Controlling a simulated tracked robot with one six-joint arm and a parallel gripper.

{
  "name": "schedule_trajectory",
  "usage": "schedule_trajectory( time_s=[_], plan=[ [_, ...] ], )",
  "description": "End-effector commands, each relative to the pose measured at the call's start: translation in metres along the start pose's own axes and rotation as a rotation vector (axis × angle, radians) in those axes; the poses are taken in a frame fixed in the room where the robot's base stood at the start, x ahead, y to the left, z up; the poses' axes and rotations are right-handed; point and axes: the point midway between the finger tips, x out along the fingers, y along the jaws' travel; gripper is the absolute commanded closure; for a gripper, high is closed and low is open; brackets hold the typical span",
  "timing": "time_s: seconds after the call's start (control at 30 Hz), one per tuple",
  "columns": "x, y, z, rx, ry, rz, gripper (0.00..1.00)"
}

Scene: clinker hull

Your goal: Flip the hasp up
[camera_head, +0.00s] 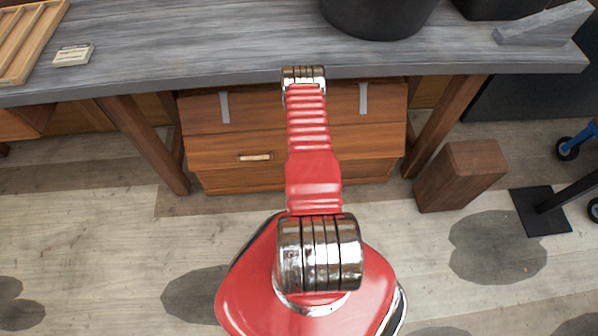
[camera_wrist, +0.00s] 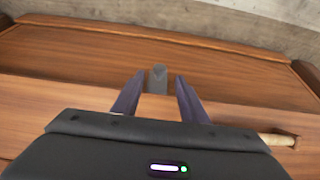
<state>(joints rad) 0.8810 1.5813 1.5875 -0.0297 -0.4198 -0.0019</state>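A wooden chest (camera_head: 235,140) stands under the workbench, and its wooden face (camera_wrist: 70,55) fills much of the wrist view. A short grey metal tab, seemingly the hasp (camera_wrist: 158,78), shows on that face. My gripper (camera_wrist: 160,80) has two dark purple fingers standing apart, with the hasp between their tips in the picture. A gap shows on both sides of it; I cannot tell how far the tips are from the wood. In the head view my red arm hides the gripper and the middle of the chest front.
Two grey strips, left (camera_head: 224,107) and right (camera_head: 363,98), lie on the chest front. A pale wooden handle (camera_head: 255,157) sits lower; it also shows in the wrist view (camera_wrist: 278,139). The grey workbench (camera_head: 200,45) overhangs the chest. A wooden block (camera_head: 460,175) stands right.

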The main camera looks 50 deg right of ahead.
Motion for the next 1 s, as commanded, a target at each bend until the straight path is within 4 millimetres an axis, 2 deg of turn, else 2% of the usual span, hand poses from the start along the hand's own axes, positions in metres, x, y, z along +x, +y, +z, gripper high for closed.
schedule_trajectory(
  time_s=[0.3,0.5,0.9,1.0],
  plan=[
    [0.035,0.0,0.001,0.0,0.0,0.0,0.61],
    [0.05,0.0,0.0,0.0,0.0,0.0,0.61],
    [0.054,0.0,0.0,0.0,0.0,0.0,0.61],
    [0.054,0.0,0.0,0.0,0.0,0.0,0.68]
  ],
)
